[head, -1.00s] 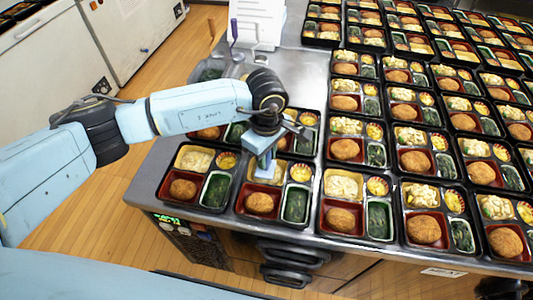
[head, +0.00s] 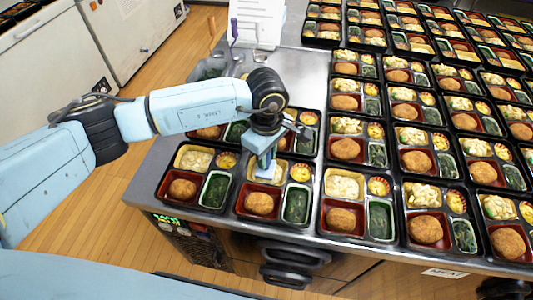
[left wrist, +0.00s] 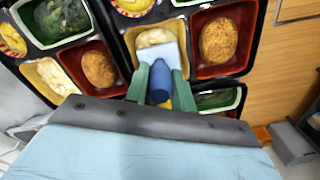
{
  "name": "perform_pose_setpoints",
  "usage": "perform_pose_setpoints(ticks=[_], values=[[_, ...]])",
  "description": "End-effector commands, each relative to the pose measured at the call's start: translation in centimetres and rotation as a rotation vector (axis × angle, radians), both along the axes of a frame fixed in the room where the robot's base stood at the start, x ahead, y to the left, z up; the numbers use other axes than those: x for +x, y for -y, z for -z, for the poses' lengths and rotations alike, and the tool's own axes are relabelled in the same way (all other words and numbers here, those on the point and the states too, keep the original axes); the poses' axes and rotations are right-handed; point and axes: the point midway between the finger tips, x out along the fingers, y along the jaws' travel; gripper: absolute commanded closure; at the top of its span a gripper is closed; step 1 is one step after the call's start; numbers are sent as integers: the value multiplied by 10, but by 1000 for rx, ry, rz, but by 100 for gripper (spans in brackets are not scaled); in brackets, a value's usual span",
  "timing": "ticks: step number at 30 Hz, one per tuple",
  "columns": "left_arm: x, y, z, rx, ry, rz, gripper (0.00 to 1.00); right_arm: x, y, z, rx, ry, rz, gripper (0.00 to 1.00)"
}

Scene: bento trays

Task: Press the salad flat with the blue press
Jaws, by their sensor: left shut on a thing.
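My left gripper (head: 264,153) is shut on the blue press (left wrist: 160,82), with one green finger on each side of its handle. The press's pale flat plate (left wrist: 160,52) points down over the salad (left wrist: 155,38) in a yellow compartment of a bento tray (head: 240,204). That tray is second from the left in the front row. In the left wrist view the plate covers part of the salad, and pale salad shows beyond its far edge. I cannot tell whether the plate touches it. My right gripper is not in view.
The tray to the left (head: 160,190) sits close by, and many more filled trays stand in rows to the right. Utensils with orange and purple handles (head: 234,28) and a white sheet (head: 257,22) are at the back. Bare steel counter (head: 150,165) shows at the left edge.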

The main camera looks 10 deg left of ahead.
Motion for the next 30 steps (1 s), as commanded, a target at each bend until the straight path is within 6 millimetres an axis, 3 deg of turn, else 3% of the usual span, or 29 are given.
perform_pose_setpoints(ticks=[30], values=[[0, 0, 3, 0, 0, 0, 100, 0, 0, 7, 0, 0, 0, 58]])
